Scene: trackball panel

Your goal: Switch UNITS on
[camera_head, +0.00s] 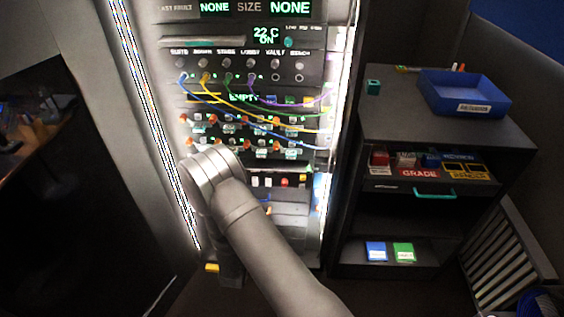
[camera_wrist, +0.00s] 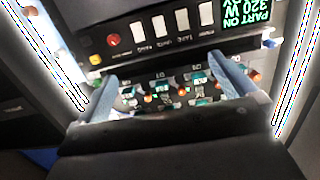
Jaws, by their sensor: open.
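In the wrist view, which looks at the panel upside down, the UNITS switch (camera_wrist: 159,26) is a white rocker in a row of white rockers on a dark strip. Blurred labels below them seem to read RING, UNITS, TAPE and POWER from left to right. Whether UNITS is on or off I cannot tell. My gripper (camera_wrist: 162,68) is open and empty, its two pale blue fingers wide apart. The row lies beyond the fingertips, and I see no contact. In the head view my arm covers part of this row and most of the gripper.
A red button (camera_wrist: 113,40) and a yellow button (camera_wrist: 95,59) end the switch row. A green display (camera_wrist: 248,12) reads PART ON 320 W. Orange-tipped levers crowd the panel between my fingers. Cables (camera_head: 262,108) hang across the upper panel. A cabinet with a blue tray (camera_head: 463,106) stands right.

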